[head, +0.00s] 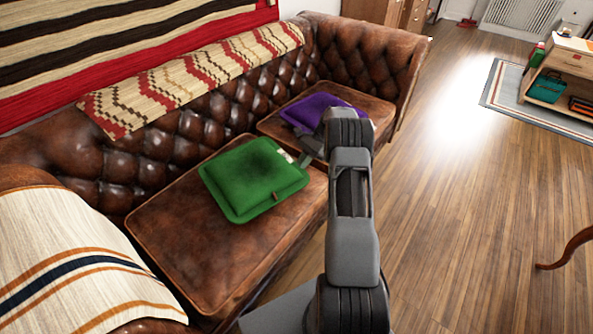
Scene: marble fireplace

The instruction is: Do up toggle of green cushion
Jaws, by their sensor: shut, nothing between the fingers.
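The green cushion (250,180) lies flat on the near seat of the brown leather sofa. A small pale patch (285,156) shows at its right edge and a small brownish piece (278,196) at its front right edge; I cannot tell which of them is the toggle or whether it is done up. My gripper (303,159) is just right of the cushion, close to the pale patch, partly hidden behind my arm. It is shut and empty. I cannot tell whether it touches the cushion.
A purple cushion (308,108) lies on the far seat, partly behind my arm. The sofa (185,262) has a patterned throw (190,78) on its back and a striped one (65,260) on its near arm. Wooden floor (450,225) at right is clear; a curved table leg (570,247) stands at far right.

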